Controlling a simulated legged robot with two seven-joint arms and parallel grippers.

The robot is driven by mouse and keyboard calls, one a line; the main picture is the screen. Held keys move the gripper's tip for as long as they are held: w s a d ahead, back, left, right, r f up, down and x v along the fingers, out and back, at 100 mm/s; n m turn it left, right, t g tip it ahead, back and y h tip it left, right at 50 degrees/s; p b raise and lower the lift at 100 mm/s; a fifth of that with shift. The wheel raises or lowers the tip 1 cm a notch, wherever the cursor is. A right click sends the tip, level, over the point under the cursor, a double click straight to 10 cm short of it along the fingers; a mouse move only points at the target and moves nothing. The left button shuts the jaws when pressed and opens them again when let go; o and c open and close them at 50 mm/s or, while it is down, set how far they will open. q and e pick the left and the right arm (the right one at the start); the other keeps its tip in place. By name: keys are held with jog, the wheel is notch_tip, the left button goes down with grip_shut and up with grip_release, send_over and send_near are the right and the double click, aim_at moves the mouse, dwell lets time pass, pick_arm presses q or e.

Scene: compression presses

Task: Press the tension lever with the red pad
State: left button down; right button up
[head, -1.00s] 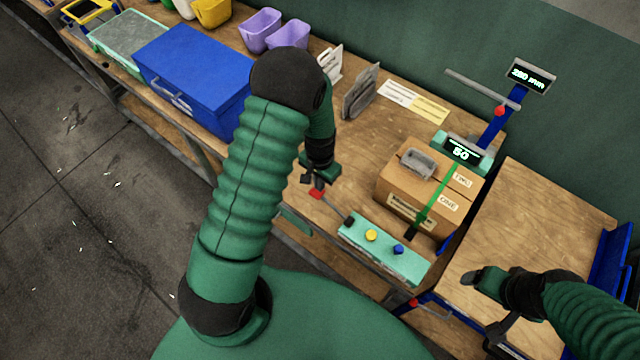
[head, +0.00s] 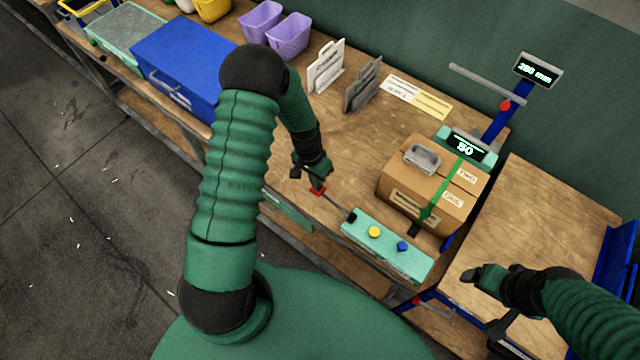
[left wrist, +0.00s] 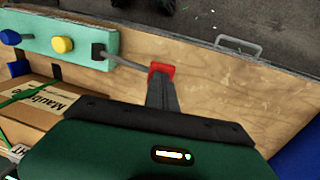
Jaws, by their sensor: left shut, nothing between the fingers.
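The tension lever is a thin grey rod (head: 333,204) with a red pad (head: 316,190) on its end. It sticks out to the left from a teal control box (head: 385,248) with a yellow knob and a blue knob. My left gripper (head: 314,182) is shut and empty, with its tip right at the red pad. In the left wrist view the red pad (left wrist: 161,69) shows just beyond the fingertips (left wrist: 162,84); I cannot tell whether they touch. My right gripper (head: 474,274) is over the wooden surface at the lower right; its jaw state is unclear.
A cardboard box (head: 425,190) with a green strap stands behind the control box. A display reading 50 (head: 466,147) is behind it. A blue case (head: 186,70), purple bins (head: 288,38) and upright holders (head: 361,86) stand on the bench. Bare wood lies left of the carton.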

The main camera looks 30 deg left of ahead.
pick_arm(q)
jog(key=a+f+h+b, duration=0.1)
jog(key=f, duration=0.1)
jog(key=a+f+h+b, duration=0.1)
jog(key=b, duration=0.1)
jog(key=shift+a+f, duration=0.1)
jog(key=shift+f, duration=0.25)
jog(key=shift+a+f+h+b, duration=0.1)
jog(key=shift+f+h+b, duration=0.2)
jog(key=shift+h, duration=0.1)
jog(key=shift+f+b, duration=0.4)
jog(key=shift+b, duration=0.05)
jog(key=shift+d+f, duration=0.15)
jog(key=shift+d, duration=0.1)
jog(key=shift+s, duration=0.15)
pick_arm(e)
jog(key=f, duration=0.5)
jog(key=shift+s+a+f, duration=0.15)
jog(key=shift+a+f, duration=0.2)
pick_arm(q)
jog(key=shift+f, duration=0.1)
